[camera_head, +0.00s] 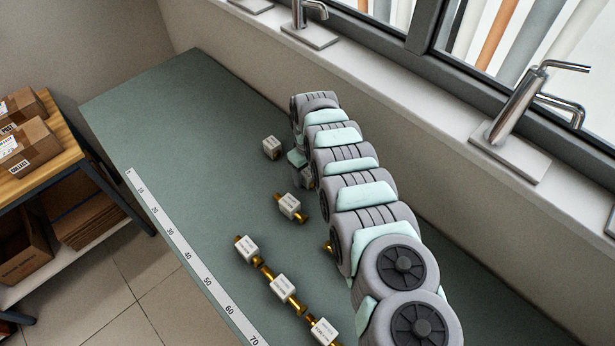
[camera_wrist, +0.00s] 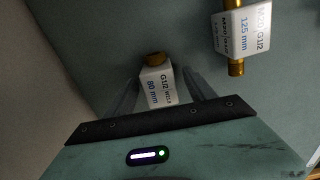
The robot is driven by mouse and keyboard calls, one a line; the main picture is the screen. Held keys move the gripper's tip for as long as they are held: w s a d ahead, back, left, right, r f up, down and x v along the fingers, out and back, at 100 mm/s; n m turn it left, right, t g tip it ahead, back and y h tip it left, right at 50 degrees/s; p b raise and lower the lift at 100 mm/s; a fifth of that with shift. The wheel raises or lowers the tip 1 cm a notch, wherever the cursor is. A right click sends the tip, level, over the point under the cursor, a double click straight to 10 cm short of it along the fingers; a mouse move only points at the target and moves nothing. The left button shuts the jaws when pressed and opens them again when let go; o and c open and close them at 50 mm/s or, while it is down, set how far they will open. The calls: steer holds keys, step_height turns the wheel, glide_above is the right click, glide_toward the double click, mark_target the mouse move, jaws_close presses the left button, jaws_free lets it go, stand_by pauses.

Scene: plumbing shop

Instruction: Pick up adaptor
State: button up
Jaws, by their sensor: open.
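Several adaptors, white labelled blocks with brass ends, lie on the green bench. In the wrist view, the adaptor marked 80 mm (camera_wrist: 157,88) lies between the two fingers of my gripper (camera_wrist: 160,75), which is open. Whether either finger touches it is not clear. In the head view, my arm hides most of the gripper. Other adaptors show there: a small one (camera_head: 271,147) left of the gripper, one (camera_head: 289,206) nearer, and a row starting with this one (camera_head: 246,248).
The green bench (camera_head: 170,110) is bare at its far left. A measuring strip (camera_head: 190,255) runs along its left edge. A wall and window sill with taps (camera_head: 515,115) border the right side. A shelf with cardboard boxes (camera_head: 28,145) stands left.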

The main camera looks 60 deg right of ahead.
steer(key=shift+f, duration=0.25)
steer(key=shift+c, duration=0.4)
steer(key=shift+r, duration=0.1)
jaws_close()
